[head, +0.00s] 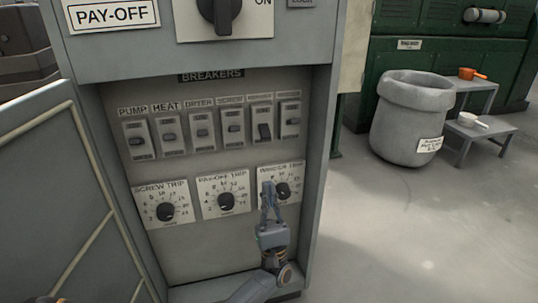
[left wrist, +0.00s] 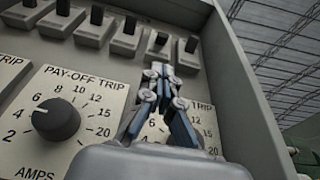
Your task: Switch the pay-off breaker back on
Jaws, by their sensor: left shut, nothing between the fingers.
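The breaker row (head: 233,128) sits in the open cabinet under the BREAKERS label. The PUMP, HEAT and DRYER labels read clearly; those to the right are too blurred to read. The fifth breaker from the left (head: 265,131) has a darker lever that sits lower than its neighbours' levers. The pay-off trip dial (head: 226,201) is in the middle of the dial row, and it also shows in the left wrist view (left wrist: 56,119). My left gripper (head: 267,187) is shut and empty, in front of the right-hand trip dial, below the breakers. Its fingertips (left wrist: 161,70) point up towards the breaker row.
A rotary switch (head: 221,10) is above the breakers, beside the PAY-OFF plate (head: 112,15). The open cabinet door (head: 70,190) stands at the left. A grey bin (head: 408,115) and small tables (head: 485,135) stand at the right, with clear floor before them.

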